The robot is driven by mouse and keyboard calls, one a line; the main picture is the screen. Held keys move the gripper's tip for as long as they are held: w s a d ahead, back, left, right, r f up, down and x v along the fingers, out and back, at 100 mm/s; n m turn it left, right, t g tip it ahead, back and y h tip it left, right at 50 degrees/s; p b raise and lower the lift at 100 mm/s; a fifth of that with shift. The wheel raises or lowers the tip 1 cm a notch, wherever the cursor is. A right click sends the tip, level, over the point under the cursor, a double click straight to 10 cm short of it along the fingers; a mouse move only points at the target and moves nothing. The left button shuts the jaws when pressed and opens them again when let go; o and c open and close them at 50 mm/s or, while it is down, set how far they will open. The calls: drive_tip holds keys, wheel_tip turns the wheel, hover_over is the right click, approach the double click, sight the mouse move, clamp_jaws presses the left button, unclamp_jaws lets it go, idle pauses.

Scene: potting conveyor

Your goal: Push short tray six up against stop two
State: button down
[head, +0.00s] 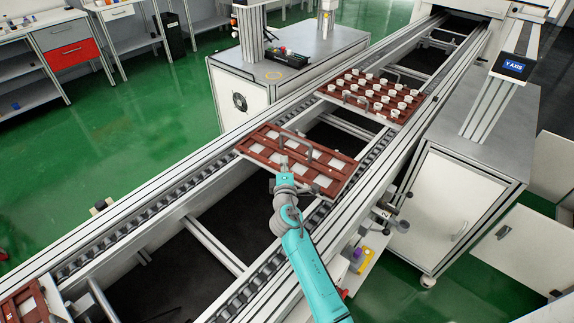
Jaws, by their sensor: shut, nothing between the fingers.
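A red-brown tray (262,139) with pale square pads and two grey bar handles lies across the conveyor (185,214) in the middle of the head view. No number is readable on it, so I cannot tell whether it is short tray six. My gripper (284,164) is shut and empty. It is over or against the near side of this tray, between the two handles; I cannot tell whether it touches. My arm hides a little of the tray's near edge. I cannot make out which part is stop two.
A second red-brown tray (351,101) with several white cups stands farther up the conveyor, with a gap between the trays. Another tray (28,303) shows at the bottom left.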

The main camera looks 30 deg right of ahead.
sight(301, 143)
drive_tip(key=x, duration=0.6)
drive_tip(key=shift+w+d, duration=0.1)
drive_tip(key=shift+w, duration=0.1)
drive_tip(key=d, duration=0.3)
drive_tip(key=shift+s, duration=0.15)
drive_tip(key=shift+s+d, duration=0.15)
drive_tip(key=shift+d, duration=0.4)
drive_tip(key=shift+d, duration=0.1)
drive_tip(key=shift+s+d, duration=0.15)
drive_tip(key=shift+d, duration=0.35)
drive_tip(key=shift+s+d, duration=0.2)
drive_tip(key=shift+d, duration=0.3)
drive_tip(key=shift+a, duration=0.1)
